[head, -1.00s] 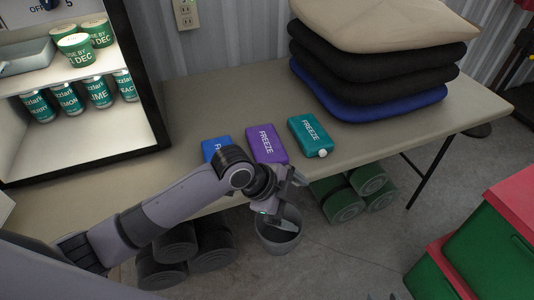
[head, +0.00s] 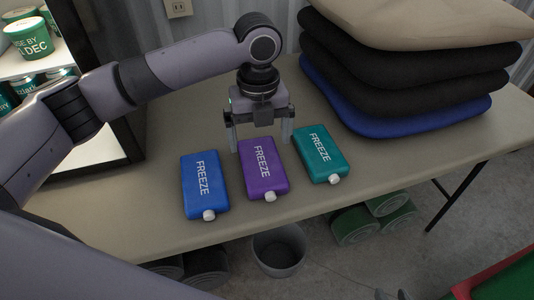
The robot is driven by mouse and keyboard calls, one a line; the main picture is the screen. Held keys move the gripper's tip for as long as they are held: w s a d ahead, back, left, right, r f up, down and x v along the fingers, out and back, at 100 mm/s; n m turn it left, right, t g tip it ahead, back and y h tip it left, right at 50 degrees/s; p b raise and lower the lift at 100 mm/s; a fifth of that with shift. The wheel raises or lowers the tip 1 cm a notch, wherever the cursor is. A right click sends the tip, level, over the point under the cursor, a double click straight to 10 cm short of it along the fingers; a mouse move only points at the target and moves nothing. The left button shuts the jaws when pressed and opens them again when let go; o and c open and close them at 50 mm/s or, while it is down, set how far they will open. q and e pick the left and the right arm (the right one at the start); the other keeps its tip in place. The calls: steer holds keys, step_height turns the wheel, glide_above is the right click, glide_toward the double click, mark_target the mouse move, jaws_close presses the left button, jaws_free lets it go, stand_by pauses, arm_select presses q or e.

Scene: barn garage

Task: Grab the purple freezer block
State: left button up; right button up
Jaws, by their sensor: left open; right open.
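The purple freezer block (head: 264,172) lies flat on the table between a blue block (head: 204,183) and a teal block (head: 319,157). Each has a white cap at its near end, and the purple and blue ones read FREEZE. My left gripper (head: 260,136) points down at the far end of the purple block. Its fingers are spread wide, one to each side of that end, with nothing between them; whether they touch the table is unclear.
Stacked cushions (head: 395,110) stand at the back right of the table (head: 130,215). A lit shelf with tubs (head: 30,42) stands at the left. A grey bucket (head: 279,252) and green rolls (head: 357,225) are on the floor below. The teal block leaves a narrow gap.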

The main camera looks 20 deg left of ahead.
mark_target(261, 161)
arm_select(q)
steer(key=shift+s+f, duration=0.2)
steer(key=shift+f, duration=0.95)
step_height(261, 161, down, 4)
steer(key=shift+s+d+r+b, duration=0.1)
steer(key=shift+d+r+b, duration=0.05)
steer(key=shift+b, duration=0.55)
steer(key=shift+f, duration=0.35)
arm_select(e)
steer(key=shift+s+f, duration=0.3)
steer(key=shift+f, duration=0.25)
steer(key=shift+s+f, duration=0.25)
steer(key=shift+f, duration=0.3)
